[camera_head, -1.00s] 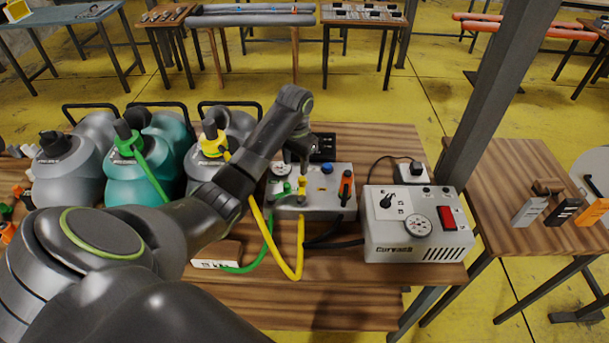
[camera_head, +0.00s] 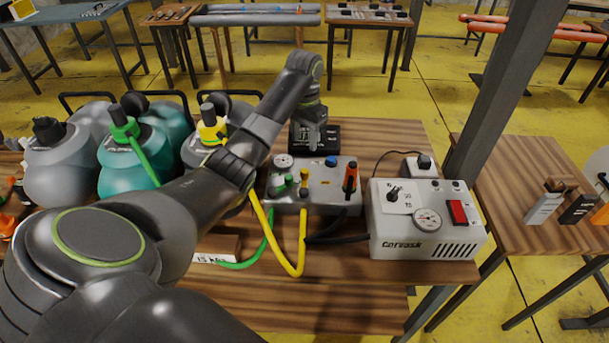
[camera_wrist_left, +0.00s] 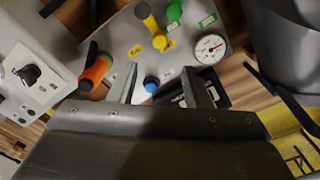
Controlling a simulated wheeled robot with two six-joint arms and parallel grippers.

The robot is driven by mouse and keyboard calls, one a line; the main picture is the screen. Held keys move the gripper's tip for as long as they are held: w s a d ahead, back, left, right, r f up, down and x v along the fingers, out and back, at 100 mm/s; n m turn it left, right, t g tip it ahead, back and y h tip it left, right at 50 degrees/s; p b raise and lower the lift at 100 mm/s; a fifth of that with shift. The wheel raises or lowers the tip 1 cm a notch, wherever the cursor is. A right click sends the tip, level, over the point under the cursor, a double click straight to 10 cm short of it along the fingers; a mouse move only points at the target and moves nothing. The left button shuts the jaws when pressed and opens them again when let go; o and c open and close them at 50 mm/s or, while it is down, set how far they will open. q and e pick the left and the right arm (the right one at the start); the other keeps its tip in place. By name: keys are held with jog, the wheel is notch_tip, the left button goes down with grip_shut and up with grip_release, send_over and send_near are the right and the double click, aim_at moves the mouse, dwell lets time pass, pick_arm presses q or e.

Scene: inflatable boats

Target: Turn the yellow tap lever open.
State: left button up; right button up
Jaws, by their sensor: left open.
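The yellow tap lever (camera_head: 304,182) stands on the grey manifold box (camera_head: 334,197), above the yellow hose. In the left wrist view the yellow tap (camera_wrist_left: 150,24) shows near the top edge, beside the green tap (camera_wrist_left: 175,10). My left gripper (camera_head: 308,146) is over the back edge of the box, behind the lever and apart from it. It is open and empty. In the left wrist view its fingers (camera_wrist_left: 161,84) point toward the box, with a blue knob (camera_wrist_left: 151,84) in the gap between them. My right gripper does not show.
A pressure gauge (camera_wrist_left: 210,48) and an orange-handled part (camera_wrist_left: 96,70) flank the taps. A white pump unit (camera_head: 420,240) stands to the right. Several jugs, one with a yellow cap (camera_head: 211,128), stand left. A dark post (camera_head: 500,90) rises at right.

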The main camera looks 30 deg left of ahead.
aim_at(304, 170)
pick_arm(q)
notch_tip(304, 170, down, 10)
jog(key=shift+s+p, duration=0.1)
jog(key=shift+p, duration=0.35)
jog(key=shift+f, duration=0.65)
grip_shut()
jog(key=shift+r, duration=0.1)
